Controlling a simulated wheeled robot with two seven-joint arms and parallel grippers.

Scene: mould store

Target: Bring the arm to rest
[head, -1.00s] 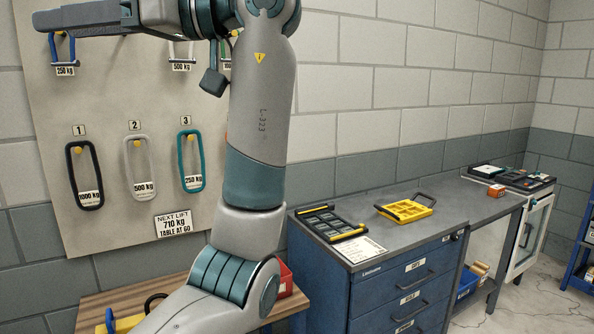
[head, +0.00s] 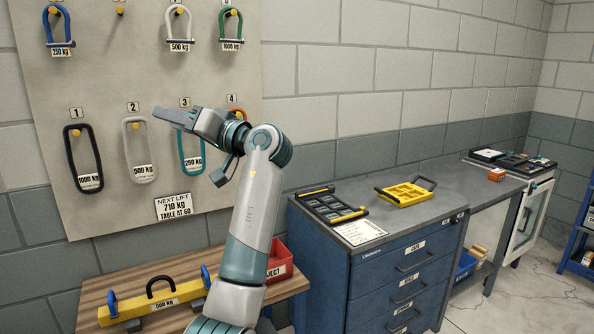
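My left arm (head: 252,215) rises from the bottom of the head view and bends at the top. My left gripper (head: 168,116) points left in front of the pegboard, overlapping the spot above the teal sling at hook 3. Its fingers overlap from this side, so I cannot tell whether they are open or shut. Nothing shows hanging from it. My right gripper is not in view.
A pegboard (head: 60,200) holds slings and shackles. Below, a wooden bench (head: 95,290) carries a yellow 500 kg lifting beam (head: 155,302) and a red REJECT bin (head: 280,264). A blue drawer cabinet (head: 375,285) stands right, with trays on top.

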